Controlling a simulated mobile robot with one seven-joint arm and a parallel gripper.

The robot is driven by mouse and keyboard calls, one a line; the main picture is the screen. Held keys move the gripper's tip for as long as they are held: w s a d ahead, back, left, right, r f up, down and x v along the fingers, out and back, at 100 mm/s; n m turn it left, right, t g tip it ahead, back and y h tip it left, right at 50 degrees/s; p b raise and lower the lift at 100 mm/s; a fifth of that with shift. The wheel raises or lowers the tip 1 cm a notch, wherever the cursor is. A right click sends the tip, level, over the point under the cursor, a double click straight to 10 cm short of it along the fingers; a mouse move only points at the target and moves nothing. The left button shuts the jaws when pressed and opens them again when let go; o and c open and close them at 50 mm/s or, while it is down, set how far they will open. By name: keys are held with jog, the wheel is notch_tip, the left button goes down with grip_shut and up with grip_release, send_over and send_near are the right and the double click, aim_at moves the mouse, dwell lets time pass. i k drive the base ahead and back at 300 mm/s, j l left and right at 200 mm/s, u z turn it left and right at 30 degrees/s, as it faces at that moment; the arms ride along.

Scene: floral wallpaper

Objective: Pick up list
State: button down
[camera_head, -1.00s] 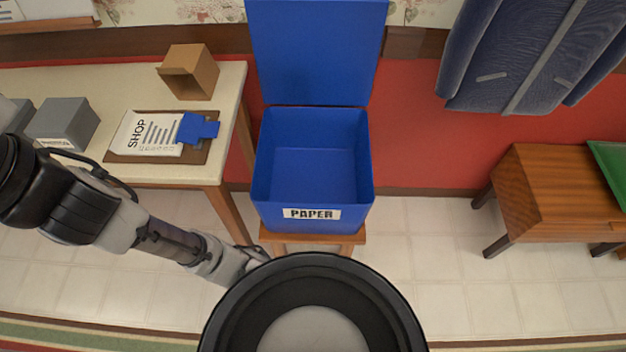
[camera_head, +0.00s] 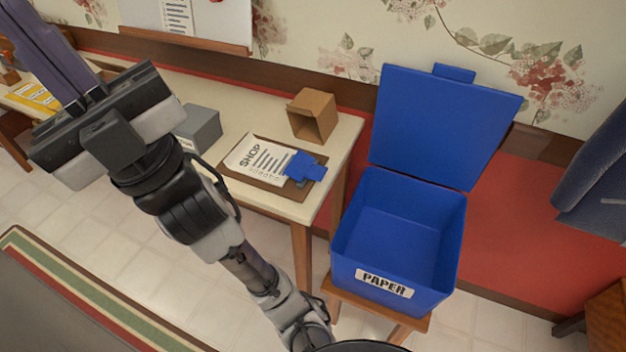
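The list (camera_head: 258,158) is a white sheet headed "SHOP" with several lines of text. It lies on a brown clipboard (camera_head: 240,180) on the cream table, with a blue clip (camera_head: 306,167) at its right end. My gripper (camera_head: 42,48) is at the upper left, raised in front of the table's left part and well to the left of the list. Its long dark fingers point up and left and run to the picture's edge. I cannot tell whether they are apart.
An open blue bin (camera_head: 385,285) labelled "PAPER" stands on a wooden stool right of the table (camera_head: 345,140). A brown open box (camera_head: 313,116) and a grey box (camera_head: 199,127) flank the clipboard. A yellow item (camera_head: 35,98) lies at far left.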

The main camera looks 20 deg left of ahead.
aim_at(253, 158)
jog(key=i+j+u, duration=0.1)
jog(key=u, duration=0.3)
jog(key=i+u, duration=0.25)
jog(key=u, duration=0.15)
jog(key=i+u, duration=0.2)
jog(key=u, duration=0.2)
